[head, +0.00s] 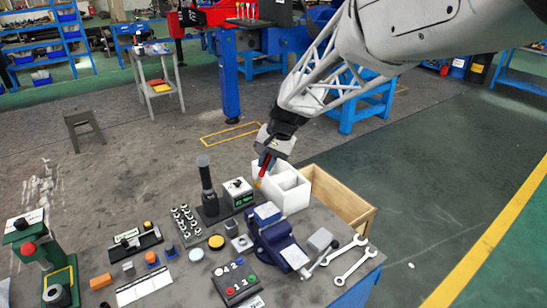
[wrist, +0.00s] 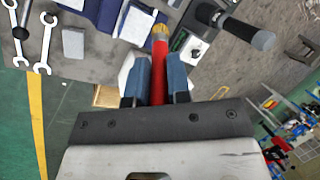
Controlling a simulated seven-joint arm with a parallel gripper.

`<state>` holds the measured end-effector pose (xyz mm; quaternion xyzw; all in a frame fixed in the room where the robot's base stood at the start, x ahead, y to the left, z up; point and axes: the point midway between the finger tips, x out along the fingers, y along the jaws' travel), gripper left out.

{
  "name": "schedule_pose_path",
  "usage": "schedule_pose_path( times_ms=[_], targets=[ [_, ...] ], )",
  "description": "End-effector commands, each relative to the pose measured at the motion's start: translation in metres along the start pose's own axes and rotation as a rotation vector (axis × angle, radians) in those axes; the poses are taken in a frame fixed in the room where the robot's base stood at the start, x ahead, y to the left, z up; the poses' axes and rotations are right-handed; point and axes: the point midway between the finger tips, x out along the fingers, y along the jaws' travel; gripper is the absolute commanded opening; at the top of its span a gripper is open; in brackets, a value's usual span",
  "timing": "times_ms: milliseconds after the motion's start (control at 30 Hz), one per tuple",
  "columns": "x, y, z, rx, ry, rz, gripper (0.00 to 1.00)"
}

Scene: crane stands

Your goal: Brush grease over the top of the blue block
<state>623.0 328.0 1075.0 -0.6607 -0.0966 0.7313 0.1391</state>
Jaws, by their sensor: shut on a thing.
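My gripper (head: 268,155) is shut on a red-handled brush (wrist: 159,75). Its yellowish bristle end (wrist: 160,32) points away from the fingers. In the head view the red handle (head: 264,164) hangs tilted downward over the left side of the white divided box (head: 290,200). The brush appears apart from the block. Whether grease is on the bristles cannot be told.
An open wooden crate (head: 345,198) stands right of the white box. A tall black flashlight-like post (head: 207,185) and a small labelled box (head: 238,193) stand left of it. Two wrenches (head: 350,260), a button panel (head: 235,282) and several small parts crowd the bench.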

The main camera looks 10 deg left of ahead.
Motion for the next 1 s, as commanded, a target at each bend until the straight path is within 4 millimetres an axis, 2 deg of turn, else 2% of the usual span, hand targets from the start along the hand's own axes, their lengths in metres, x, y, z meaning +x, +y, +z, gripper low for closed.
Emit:
schedule_pose_path(
  times_ms=[433,1000],
  targets=[
    [0.005,0.002,-0.001,0.000,0.000,0.000,0.00],
    [0.042,0.015,-0.005,0.000,-0.001,0.000,0.00]
  ],
)
